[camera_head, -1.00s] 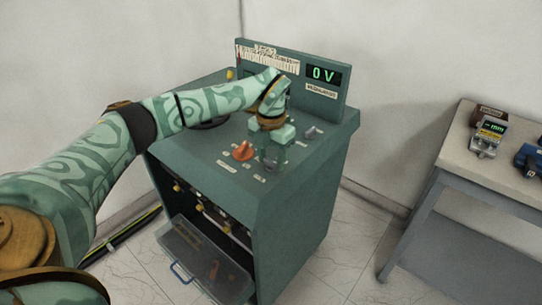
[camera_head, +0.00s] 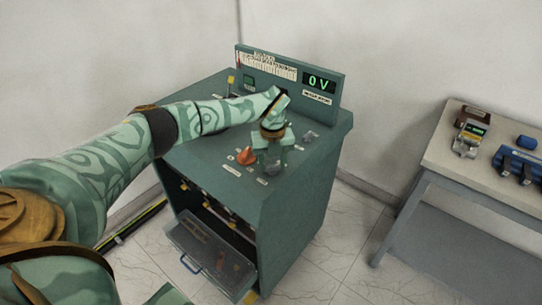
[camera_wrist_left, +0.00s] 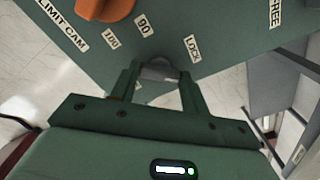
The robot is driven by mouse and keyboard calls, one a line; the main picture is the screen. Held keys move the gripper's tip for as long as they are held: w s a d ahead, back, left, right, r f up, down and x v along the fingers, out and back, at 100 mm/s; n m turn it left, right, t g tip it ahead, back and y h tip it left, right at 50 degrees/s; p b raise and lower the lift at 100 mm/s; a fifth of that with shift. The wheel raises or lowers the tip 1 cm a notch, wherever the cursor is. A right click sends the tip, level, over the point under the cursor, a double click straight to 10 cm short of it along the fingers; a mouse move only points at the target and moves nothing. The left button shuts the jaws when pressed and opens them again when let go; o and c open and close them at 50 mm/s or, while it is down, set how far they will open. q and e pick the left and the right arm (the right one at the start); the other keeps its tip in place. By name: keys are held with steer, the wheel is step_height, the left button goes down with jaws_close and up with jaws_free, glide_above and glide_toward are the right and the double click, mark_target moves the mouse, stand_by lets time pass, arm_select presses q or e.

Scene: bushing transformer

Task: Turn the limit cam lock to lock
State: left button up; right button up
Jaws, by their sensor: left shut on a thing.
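The green cabinet (camera_head: 215,150) has a sloping top panel with knobs and small labels. My left gripper (camera_head: 271,165) points down at this panel, with its fingers around a small grey knob (camera_wrist_left: 158,70), the limit cam lock. In the left wrist view the gripper (camera_wrist_left: 158,88) is shut on the knob, one finger on each side. A LOCK label (camera_wrist_left: 193,48) lies just right of the knob, and a FREE label (camera_wrist_left: 276,12) is farther right. The orange limit cam knob (camera_head: 246,156) is left of the gripper. My right gripper is not in view.
A raised back panel holds a display (camera_head: 319,82) reading 0 V. Another grey knob (camera_head: 309,136) stands right of the gripper. A clear drawer (camera_head: 212,258) is open at the cabinet's lower front. A table (camera_head: 440,165) with devices stands at the right.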

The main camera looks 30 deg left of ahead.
mark_target(272, 165)
arm_select(q)
steer(key=n+p, duration=0.2)
steer(key=n, duration=0.1)
steer(key=n+p, duration=0.1)
steer(key=shift+r+n, duration=0.25)
steer(key=shift+n, duration=0.05)
steer(key=shift+f+n+p, duration=0.15)
steer(key=shift+n+p, duration=1.1)
steer(key=shift+n, duration=0.55)
steer(key=o, duration=1)
steer(key=shift+f, duration=0.1)
step_height(272, 165, up, 16)
steer(key=shift+r+p, duration=0.2)
steer(key=shift+p, duration=1.05)
